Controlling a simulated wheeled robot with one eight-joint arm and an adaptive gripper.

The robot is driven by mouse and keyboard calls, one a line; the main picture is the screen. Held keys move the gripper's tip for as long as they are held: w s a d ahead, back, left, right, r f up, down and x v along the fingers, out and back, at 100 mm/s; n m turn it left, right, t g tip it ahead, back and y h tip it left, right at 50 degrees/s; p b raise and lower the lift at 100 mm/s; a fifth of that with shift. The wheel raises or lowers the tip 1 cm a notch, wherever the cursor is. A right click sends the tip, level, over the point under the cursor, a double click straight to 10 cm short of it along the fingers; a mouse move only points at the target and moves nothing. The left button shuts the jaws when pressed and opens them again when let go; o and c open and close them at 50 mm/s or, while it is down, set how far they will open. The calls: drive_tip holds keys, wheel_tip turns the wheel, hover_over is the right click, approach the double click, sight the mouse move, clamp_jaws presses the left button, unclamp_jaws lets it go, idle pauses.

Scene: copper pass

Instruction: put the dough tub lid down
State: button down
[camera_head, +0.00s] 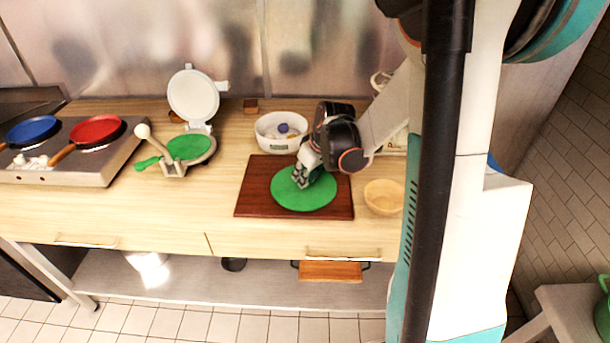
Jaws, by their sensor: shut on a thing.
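The dough tub lid looks to be the flat round green disc (312,196) over the dark wooden board (246,207). My gripper (300,183) points down at the disc's upper left part and is shut on it. The fingers hide the part they hold. I cannot tell whether the disc rests on the board or hangs just above it.
A wooden bowl (384,198) is right of the board. A press with a raised white round plate (193,96) and a green disc (188,147) stands left. A stove with a blue pan (33,130) and red pan (96,129) is far left. Counter between press and board is clear.

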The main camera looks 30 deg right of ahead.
drive_tip(key=c, duration=1.4)
unclamp_jaws()
drive_tip(key=shift+r, duration=0.1)
drive_tip(key=shift+s+r+p, duration=0.1)
drive_tip(key=shift+r+p, duration=0.2)
drive_tip(key=shift+p, duration=0.05)
drive_tip(key=p+v, duration=0.3)
drive_tip(key=v, duration=0.8)
drive_tip(key=shift+d+r, duration=0.1)
drive_tip(key=shift+r, duration=0.1)
